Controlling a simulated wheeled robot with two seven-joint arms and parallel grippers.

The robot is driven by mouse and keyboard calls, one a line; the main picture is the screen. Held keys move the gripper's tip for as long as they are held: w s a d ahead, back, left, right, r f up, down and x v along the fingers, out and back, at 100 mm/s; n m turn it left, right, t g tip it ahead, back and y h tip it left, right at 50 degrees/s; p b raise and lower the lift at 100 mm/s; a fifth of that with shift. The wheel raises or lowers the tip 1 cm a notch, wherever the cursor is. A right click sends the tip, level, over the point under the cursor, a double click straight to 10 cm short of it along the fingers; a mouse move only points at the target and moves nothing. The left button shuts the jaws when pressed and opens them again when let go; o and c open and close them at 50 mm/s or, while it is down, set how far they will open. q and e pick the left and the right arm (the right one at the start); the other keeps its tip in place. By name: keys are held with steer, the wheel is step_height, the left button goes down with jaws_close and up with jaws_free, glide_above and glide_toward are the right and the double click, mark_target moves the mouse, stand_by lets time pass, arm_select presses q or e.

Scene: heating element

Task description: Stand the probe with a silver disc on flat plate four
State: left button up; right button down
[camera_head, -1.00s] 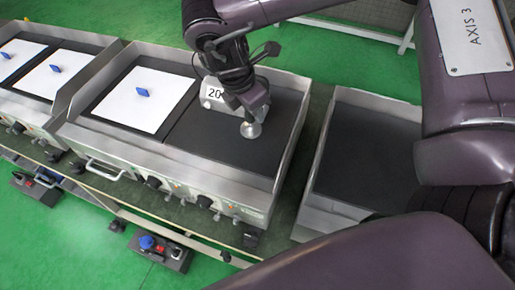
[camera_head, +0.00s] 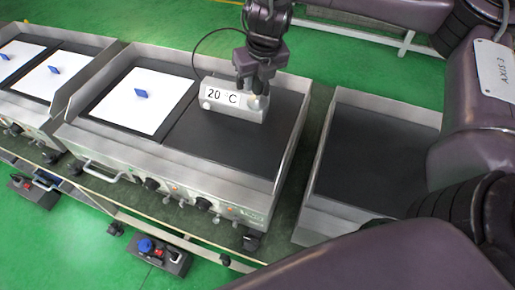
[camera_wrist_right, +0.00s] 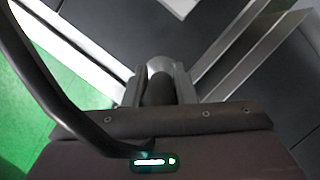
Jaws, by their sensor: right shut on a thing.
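My right gripper (camera_head: 257,86) is shut on the probe, whose silver disc (camera_head: 259,102) shows just below the fingers. In the right wrist view the probe's dark handle (camera_wrist_right: 158,90) is between the fingers (camera_wrist_right: 161,86), with part of the silver disc (camera_wrist_right: 160,63) beyond. The probe is near the right end of the display box (camera_head: 222,108), which reads 20 °C. They are at the back of a bare black flat plate (camera_head: 235,142). I cannot tell whether the disc touches anything. No plate numbers are readable. My left gripper is not in view.
A white sheet (camera_head: 125,105) with a blue piece (camera_head: 141,93) lies on the plate's left. Metal walls (camera_head: 292,140) edge the griddle. Another black plate (camera_head: 365,155) lies right, partly behind my arm. A black cable (camera_head: 197,52) loops beside the gripper.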

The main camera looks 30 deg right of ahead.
step_height(320, 180, down, 19)
steer(key=b, duration=0.8)
steer(key=shift+f, duration=0.5)
steer(key=c, duration=1.2)
jaws_free()
steer(key=shift+f, duration=0.1)
